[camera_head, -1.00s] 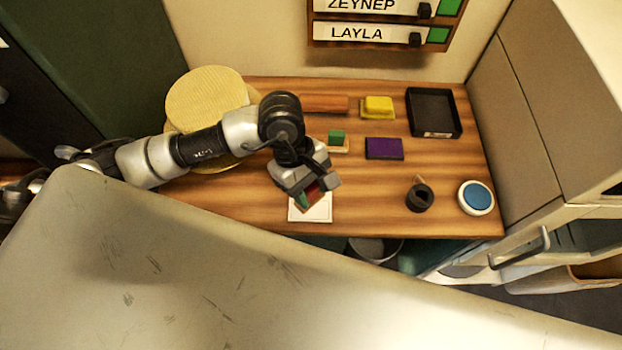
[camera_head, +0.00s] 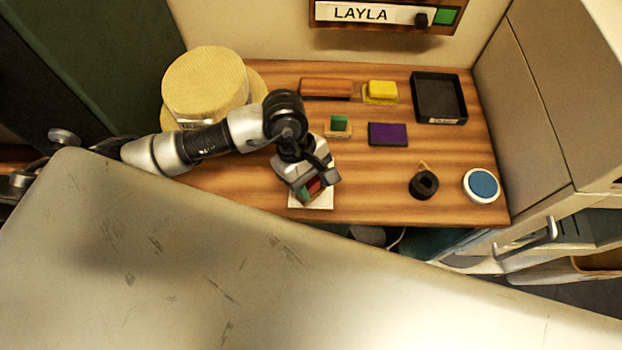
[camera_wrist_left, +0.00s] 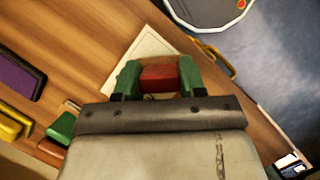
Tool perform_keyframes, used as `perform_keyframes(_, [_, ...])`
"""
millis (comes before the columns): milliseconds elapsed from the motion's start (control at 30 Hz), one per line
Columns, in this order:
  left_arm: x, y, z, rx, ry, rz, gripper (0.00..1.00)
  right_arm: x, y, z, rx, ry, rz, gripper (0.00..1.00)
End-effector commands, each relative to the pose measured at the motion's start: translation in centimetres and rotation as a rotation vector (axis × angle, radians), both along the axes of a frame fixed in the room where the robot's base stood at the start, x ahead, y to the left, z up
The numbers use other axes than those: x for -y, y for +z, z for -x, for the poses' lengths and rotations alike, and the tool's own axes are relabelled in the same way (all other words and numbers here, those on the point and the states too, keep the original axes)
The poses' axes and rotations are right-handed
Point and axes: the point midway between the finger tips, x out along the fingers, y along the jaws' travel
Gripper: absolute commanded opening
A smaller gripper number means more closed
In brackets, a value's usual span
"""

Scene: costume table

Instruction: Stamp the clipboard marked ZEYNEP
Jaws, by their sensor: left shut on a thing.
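My left gripper (camera_head: 313,190) is shut on a red block (camera_wrist_left: 160,77), which sits between the two green finger pads in the left wrist view. The head view shows it at the desk's front edge, over a white square sheet or card (camera_head: 325,203). I cannot tell whether the block touches the sheet. The gripper hides part of the sheet; it also shows in the left wrist view (camera_wrist_left: 146,48), with no readable name. A wall rack (camera_head: 385,26) bears a LAYLA label (camera_head: 362,14) and a green square (camera_head: 446,16). No ZEYNEP label shows now. My right gripper is not in view.
On the desk (camera_head: 350,170) are a green-topped block (camera_head: 339,123), a purple pad (camera_head: 388,134), a yellow block (camera_head: 382,89), a brown bar (camera_head: 326,87), a black tray (camera_head: 439,98), a black ring (camera_head: 423,184), a blue disc (camera_head: 483,185) and a straw hat (camera_head: 205,85).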

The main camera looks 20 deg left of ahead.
Motion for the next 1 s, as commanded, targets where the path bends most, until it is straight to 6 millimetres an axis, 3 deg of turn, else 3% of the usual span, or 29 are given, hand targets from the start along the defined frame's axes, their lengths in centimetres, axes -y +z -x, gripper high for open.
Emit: perform_keyframes(1000, [0.0, -0.9, 0.0, 0.000, 0.000, 0.000, 0.25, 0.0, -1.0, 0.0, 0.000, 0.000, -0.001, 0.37])
